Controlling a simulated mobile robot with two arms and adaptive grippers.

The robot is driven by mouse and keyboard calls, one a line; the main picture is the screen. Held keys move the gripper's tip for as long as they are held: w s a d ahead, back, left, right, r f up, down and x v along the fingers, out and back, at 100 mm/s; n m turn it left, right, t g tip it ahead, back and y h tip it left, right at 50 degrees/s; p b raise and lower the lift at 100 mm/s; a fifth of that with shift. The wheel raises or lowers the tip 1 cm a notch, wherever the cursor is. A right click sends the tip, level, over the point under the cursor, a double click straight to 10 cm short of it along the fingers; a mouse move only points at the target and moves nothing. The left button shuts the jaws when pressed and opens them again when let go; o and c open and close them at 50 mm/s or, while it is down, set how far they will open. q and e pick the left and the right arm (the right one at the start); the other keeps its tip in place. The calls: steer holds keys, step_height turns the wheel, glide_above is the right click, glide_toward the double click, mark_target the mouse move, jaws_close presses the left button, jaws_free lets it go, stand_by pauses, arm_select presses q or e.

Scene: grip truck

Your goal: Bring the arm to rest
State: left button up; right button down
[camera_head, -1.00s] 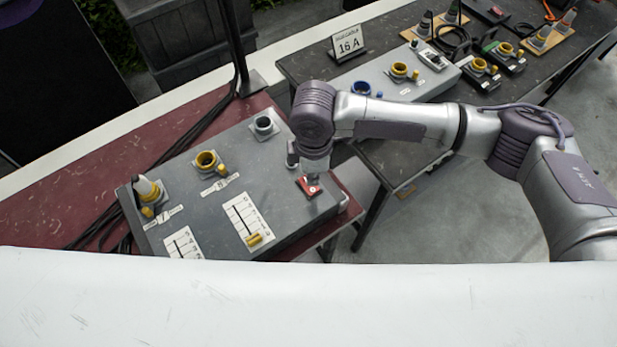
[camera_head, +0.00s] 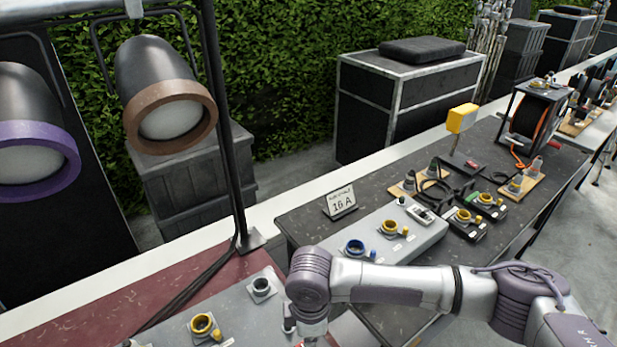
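My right arm reaches in from the right edge and bends down at its wrist over a grey control box (camera_head: 245,295) at the bottom of the picture. My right gripper (camera_head: 313,335) shows only in part at the bottom edge, beside the box's right end. Its fingertips are hidden or cut off, so I cannot see whether it is open or shut. My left arm and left gripper are not in view.
A second grey socket box (camera_head: 402,250) lies on the dark table (camera_head: 300,222), near a "16 A" sign (camera_head: 340,202). A cable reel (camera_head: 537,115) stands farther back. Two stage lamps (camera_head: 168,95) hang at upper left beside a dark pole (camera_head: 222,130).

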steer(key=s+a+r+m+y, duration=0.2)
steer(key=s+a+m+y, duration=0.2)
steer(key=s+a+y, duration=0.3)
steer(key=s+d+f+m+t+h, duration=0.1)
steer(key=s+d+f+m+h, duration=0.2)
steer(key=d, duration=0.6)
steer(key=s+d+m+t+h, duration=0.1)
steer(key=s+d+m+h, duration=0.15)
steer(key=d+m, duration=0.5)
steer(key=s+d+f+m+t+h, duration=0.1)
steer(key=s+d+f+m+t, duration=0.15)
steer(key=d, duration=0.85)
step_height(320, 180, down, 33)
steer(key=s+g+b, duration=0.2)
steer(key=s+b, duration=0.1)
steer(key=b, duration=0.4)
steer(key=s+d+f+g+b, duration=0.1)
steer(key=s+d+f+b, duration=0.2)
steer(key=s+f, duration=1.2)
step_height(320, 180, down, 4)
steer(key=shift+s+f+b, duration=0.2)
steer(key=shift+b, duration=0.2)
steer(key=shift+w+g+h, duration=0.1)
steer(key=shift+g+h, duration=0.15)
